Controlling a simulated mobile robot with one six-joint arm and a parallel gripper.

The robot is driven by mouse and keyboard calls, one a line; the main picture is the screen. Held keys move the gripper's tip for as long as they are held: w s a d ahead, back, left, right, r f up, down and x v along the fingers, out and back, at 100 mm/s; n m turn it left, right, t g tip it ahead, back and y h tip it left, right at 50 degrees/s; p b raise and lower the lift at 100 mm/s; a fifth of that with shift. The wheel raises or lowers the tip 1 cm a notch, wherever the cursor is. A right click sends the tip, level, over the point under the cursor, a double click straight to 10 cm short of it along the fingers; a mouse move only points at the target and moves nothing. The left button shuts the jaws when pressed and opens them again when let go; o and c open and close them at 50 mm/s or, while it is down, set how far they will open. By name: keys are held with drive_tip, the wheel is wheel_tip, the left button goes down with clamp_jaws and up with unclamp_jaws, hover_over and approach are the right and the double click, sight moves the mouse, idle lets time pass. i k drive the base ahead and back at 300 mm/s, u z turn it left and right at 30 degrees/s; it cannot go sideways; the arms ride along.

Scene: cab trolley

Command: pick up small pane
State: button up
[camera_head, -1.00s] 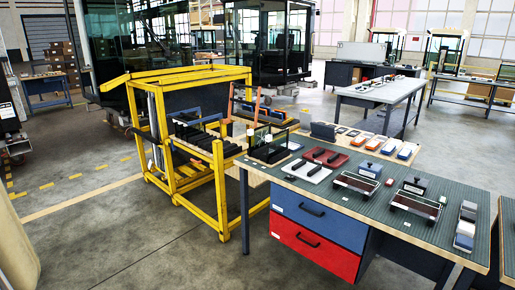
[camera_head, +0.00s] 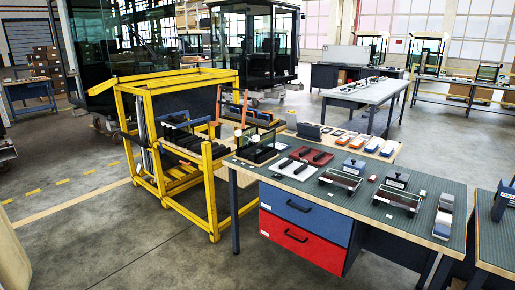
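Small dark glass panes (camera_head: 257,139) appear to stand upright in a black slotted rack (camera_head: 258,155) at the left end of the workbench. I cannot tell how many panes are there or which one is the small pane. The yellow trolley (camera_head: 208,180) stands left of the bench, with dark slotted bars and some upright panels inside its frame. My gripper is not in view.
The workbench (camera_head: 444,187) carries a white tray (camera_head: 293,169), a red tray (camera_head: 310,155), framed trays and several small blocks. Blue and red drawers (camera_head: 300,238) sit under it. Another bench (camera_head: 493,240) stands at the right edge. The floor (camera_head: 120,235) at front left is clear.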

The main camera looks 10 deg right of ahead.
sight(265, 143)
drive_tip(key=z, duration=0.25)
drive_tip(key=k, duration=0.95)
drive_tip(key=z, duration=0.55)
drive_tip(key=k, duration=0.45)
drive_tip(key=u, duration=0.05)
drive_tip(key=i, duration=1.95)
drive_tip(key=u, duration=0.7)
drive_tip(key=i, duration=0.9)
drive_tip(key=u, duration=0.25)
